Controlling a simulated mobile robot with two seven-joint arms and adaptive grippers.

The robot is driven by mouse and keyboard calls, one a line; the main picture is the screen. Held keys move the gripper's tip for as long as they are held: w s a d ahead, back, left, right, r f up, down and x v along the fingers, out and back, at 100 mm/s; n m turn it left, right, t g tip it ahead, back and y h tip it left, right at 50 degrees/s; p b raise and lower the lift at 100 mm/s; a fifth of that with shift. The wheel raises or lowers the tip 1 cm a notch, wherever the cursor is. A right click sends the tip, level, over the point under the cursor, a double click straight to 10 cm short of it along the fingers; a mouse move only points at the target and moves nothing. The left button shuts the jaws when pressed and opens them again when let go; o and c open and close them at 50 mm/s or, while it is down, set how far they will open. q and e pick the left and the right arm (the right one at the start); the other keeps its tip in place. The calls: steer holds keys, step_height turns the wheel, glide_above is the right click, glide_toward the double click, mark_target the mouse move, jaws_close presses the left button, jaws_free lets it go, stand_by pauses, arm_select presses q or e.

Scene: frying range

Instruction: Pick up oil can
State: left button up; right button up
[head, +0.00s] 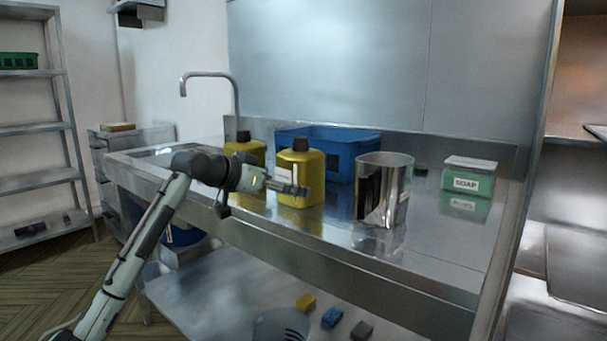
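Two yellow cans with black caps stand upright on the steel counter. The nearer yellow can (302,163) is in the middle of the head view, and the other yellow can (245,148) stands behind it to the left. My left gripper (300,190) is in front of the nearer can, at about its mid-height, and hides part of it. Whether it touches the can I cannot tell. The fingers are small and dark here, so their opening is unclear. My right gripper is out of the picture.
On the counter (440,245) are a blue crate (340,148) behind the cans, a shiny metal pot (383,190) to the right and a green soap box (468,177). A faucet (208,76) rises at the left. Sponges (331,317) lie on the lower shelf.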

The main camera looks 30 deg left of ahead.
arm_select(q)
steer(key=w, duration=0.2)
steer(key=w+d, duration=0.1)
steer(key=shift+w+d+f+p, duration=0.1)
steer(key=shift+w+f+p, duration=0.15)
steer(key=shift+w+p, duration=0.1)
steer(key=shift+w+f, duration=0.15)
steer(key=shift+w, duration=0.15)
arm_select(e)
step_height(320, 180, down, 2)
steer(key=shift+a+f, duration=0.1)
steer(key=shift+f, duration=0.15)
arm_select(q)
steer(key=c, duration=1.4)
steer(key=shift+c, duration=0.2)
